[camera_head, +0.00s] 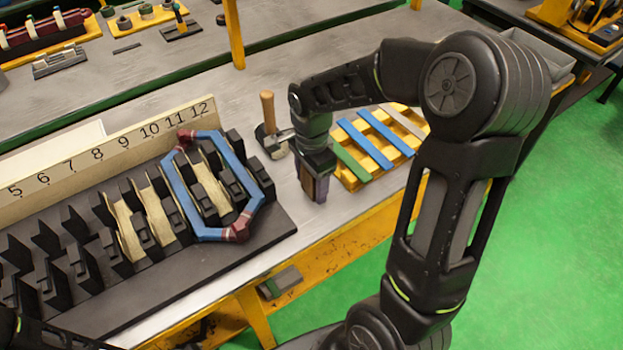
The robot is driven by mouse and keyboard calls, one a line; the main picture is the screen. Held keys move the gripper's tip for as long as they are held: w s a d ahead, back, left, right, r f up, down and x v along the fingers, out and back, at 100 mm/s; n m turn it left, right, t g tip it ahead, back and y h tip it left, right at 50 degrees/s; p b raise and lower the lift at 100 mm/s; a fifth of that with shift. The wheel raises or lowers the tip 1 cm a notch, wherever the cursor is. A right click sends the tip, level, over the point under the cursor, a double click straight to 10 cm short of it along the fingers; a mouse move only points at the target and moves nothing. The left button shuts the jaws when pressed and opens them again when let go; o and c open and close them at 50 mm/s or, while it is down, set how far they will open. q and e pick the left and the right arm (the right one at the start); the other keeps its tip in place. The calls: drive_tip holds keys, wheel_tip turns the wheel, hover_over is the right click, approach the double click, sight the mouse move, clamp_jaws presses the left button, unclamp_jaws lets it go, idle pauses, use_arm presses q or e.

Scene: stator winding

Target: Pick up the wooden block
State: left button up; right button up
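My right arm comes in from the right, and its gripper (316,186) points down at the table's front part, just left of the colored strips. A small brown piece, which looks like the wooden block (307,183), shows right at its fingertips. The fingers and wrist hide most of it. I cannot tell whether the fingers are closed on it or only around it. My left gripper cannot be made out; only dark parts show at the bottom left edge.
A mallet (268,112) with a wooden handle stands behind the gripper. A dark slotted stator (262,240) with a blue-and-maroon coil (180,198) lies left, before a numbered board (110,150). A yellow rack (358,180) with green, blue and grey strips is to the right.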

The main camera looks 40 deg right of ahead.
clamp_jaws()
idle(0.5)
